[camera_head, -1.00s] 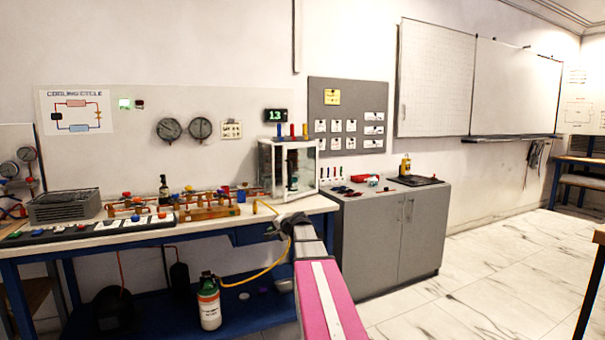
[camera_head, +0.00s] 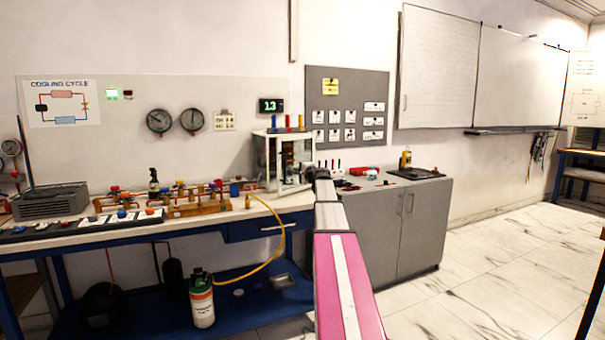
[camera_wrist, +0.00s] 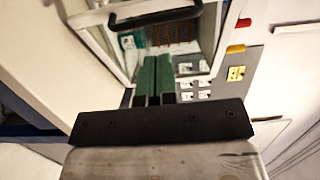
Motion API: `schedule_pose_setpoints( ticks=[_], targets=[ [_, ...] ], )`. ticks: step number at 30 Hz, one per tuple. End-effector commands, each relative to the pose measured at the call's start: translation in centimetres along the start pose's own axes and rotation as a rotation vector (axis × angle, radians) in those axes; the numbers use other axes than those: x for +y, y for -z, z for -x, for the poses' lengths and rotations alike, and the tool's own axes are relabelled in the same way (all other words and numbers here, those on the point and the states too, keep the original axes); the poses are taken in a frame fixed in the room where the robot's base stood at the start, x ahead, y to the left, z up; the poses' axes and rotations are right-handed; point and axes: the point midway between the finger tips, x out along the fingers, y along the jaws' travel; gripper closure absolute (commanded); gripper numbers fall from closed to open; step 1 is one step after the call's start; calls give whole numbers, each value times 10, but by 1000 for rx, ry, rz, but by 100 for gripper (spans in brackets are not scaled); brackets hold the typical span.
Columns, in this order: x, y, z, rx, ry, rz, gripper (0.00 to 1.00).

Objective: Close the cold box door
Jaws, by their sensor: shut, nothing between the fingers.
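The cold box (camera_head: 276,160) is a white-framed box with clear panes, standing at the right end of the bench. In the wrist view its pale frame (camera_wrist: 97,38) and inside show at the top. A black bar handle (camera_wrist: 155,15) crosses the top of that view, apparently on the door; how far the door stands open I cannot tell. My gripper (camera_wrist: 154,62) has green fingers shut together with nothing between them, pointing toward the box below the handle in the picture. In the head view my wrist is at the box's right side and the fingertips are hard to make out. Contact is unclear.
The blue-framed bench (camera_head: 150,228) carries a pipe-and-valve rig (camera_head: 195,203) left of the box. A grey cabinet (camera_head: 412,232) stands to the right. A yellow hose (camera_head: 277,243) hangs in front of the bench. The marble floor (camera_head: 510,270) at right is clear.

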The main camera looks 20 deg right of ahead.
Motion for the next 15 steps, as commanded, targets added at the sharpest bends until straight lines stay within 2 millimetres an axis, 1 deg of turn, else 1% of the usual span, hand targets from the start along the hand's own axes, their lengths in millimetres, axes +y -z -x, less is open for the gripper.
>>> schedule_pose_setpoints(
  ticks=[1,9,12,15],
  targets=[
    [0,2,-14,-1,0,0,100],
    [0,1,-64,-1,-1,1,100],
    [0,2,-78,0,0,1,100],
    [0,1,-86,0,0,1,100]
  ],
)
